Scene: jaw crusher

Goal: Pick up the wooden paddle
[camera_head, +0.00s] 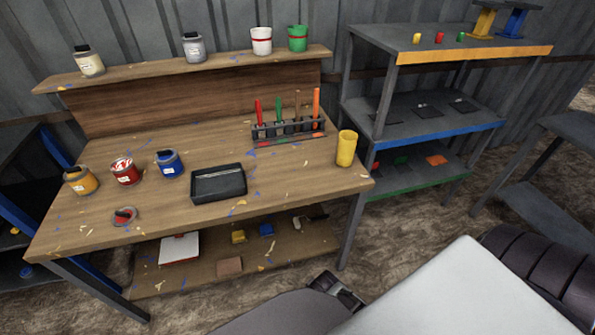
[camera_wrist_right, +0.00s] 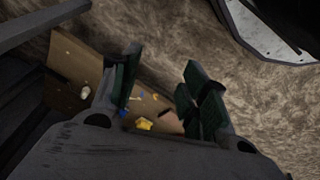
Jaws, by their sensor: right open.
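A slim brown wooden handle (camera_head: 297,106) stands upright in a dark rack (camera_head: 262,133) on the workbench (camera_head: 260,185). It looks like the wooden paddle, but its lower part is hidden by the rack. Red (camera_head: 259,111), green (camera_head: 279,109) and orange (camera_head: 316,103) handles stand beside it. My right gripper (camera_wrist_right: 162,57) is open and empty in the right wrist view, above the bench's lower shelf and the ground. The paddle is not visible in that view. My left gripper is not in view.
Paint cans (camera_head: 168,163) and a black tray (camera_head: 219,183) stand on the bench's left and middle. A yellow cup (camera_head: 346,149) stands at the bench's right edge, in front of the rack. A grey shelf unit (camera_head: 370,37) stands to the right. The benchtop between tray and cup is clear.

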